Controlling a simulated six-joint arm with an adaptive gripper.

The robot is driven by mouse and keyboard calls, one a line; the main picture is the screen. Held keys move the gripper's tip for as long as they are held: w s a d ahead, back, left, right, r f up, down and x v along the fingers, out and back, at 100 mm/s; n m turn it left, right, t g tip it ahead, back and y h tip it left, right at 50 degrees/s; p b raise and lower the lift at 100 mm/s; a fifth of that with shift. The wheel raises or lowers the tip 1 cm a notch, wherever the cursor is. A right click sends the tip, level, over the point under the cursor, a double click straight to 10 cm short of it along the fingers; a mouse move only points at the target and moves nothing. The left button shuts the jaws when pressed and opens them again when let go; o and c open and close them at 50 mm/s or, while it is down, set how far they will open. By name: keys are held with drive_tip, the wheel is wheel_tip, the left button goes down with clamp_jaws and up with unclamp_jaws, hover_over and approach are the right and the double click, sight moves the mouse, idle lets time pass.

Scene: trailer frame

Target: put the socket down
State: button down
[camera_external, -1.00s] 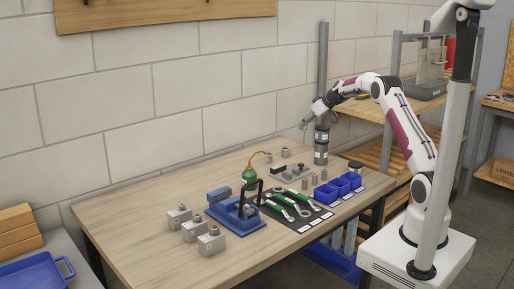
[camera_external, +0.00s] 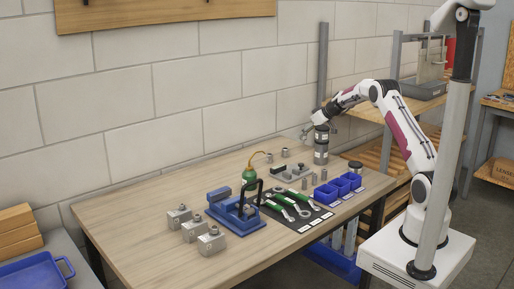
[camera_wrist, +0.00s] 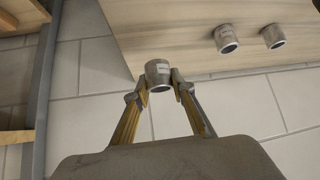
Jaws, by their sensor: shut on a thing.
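My gripper (camera_wrist: 159,86) is shut on a grey metal socket (camera_wrist: 157,70), with one finger on each side of it in the wrist view. In the external view my gripper (camera_external: 306,134) is over the back right part of the wooden workbench (camera_external: 150,225), near the wall. The held socket is too small to make out clearly there. Two similar sockets stand on the bench, a nearer one (camera_wrist: 227,39) and a farther one (camera_wrist: 273,36) in the wrist view. I cannot tell whether the held socket touches the bench.
A grey holder plate (camera_external: 291,171), a green oil can (camera_external: 249,174), a blue vise (camera_external: 236,215), wrenches on a black mat (camera_external: 297,228) and blue bins (camera_external: 325,194) occupy the bench.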

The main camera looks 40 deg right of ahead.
sight(303, 149)
drive_tip(key=shift+f, duration=2.45)
drive_tip(key=shift+f, duration=0.1)
drive_tip(key=c, duration=1.7)
unclamp_jaws()
drive_tip(key=shift+r, duration=0.2)
drive_tip(key=v, duration=1.2)
